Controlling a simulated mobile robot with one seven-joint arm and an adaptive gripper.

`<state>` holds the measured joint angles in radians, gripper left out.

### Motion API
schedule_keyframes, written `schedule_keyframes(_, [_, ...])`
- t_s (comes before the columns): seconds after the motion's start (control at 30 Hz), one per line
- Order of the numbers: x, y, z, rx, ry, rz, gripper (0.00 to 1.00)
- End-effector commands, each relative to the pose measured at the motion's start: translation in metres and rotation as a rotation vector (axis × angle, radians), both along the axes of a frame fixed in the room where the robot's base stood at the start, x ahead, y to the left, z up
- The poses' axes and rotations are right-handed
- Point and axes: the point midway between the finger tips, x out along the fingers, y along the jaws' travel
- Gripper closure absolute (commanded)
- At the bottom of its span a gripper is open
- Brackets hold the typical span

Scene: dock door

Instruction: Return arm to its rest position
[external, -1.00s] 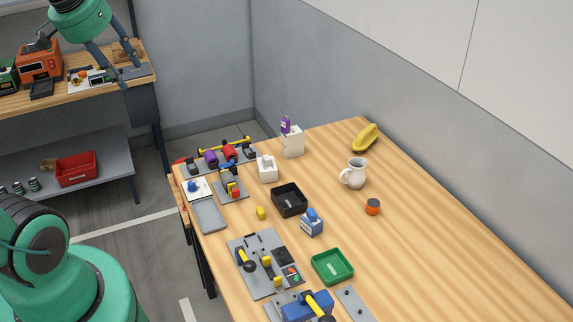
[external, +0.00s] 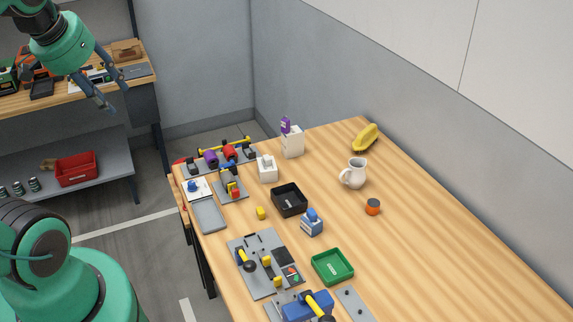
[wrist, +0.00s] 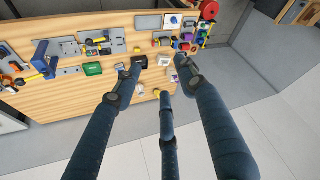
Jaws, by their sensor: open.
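My arm is raised at the top left of the external view. My gripper (external: 115,97) is open, its dark fingers spread and empty, in the air in front of the back workbench and well above the floor. In the wrist view my gripper (wrist: 160,78) shows its dark fingers apart with nothing between them. The wooden table (external: 440,250) lies beyond the fingertips in that view, with a clear gap.
The table holds a black tray (external: 289,200), a green tray (external: 332,266), a white pitcher (external: 355,173), a banana (external: 366,138) and several fixtures. The back workbench (external: 139,58) has a shelf with a red bin (external: 77,169). Walls stand behind and right.

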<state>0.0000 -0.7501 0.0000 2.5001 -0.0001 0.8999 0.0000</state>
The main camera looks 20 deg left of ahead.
Motion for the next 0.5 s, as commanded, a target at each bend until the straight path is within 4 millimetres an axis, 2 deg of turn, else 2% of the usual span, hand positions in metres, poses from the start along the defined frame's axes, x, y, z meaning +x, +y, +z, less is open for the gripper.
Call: schedule_keyframes(0.5, [0.000, 0.000, -0.091, 0.000, 0.000, 0.000, 0.59])
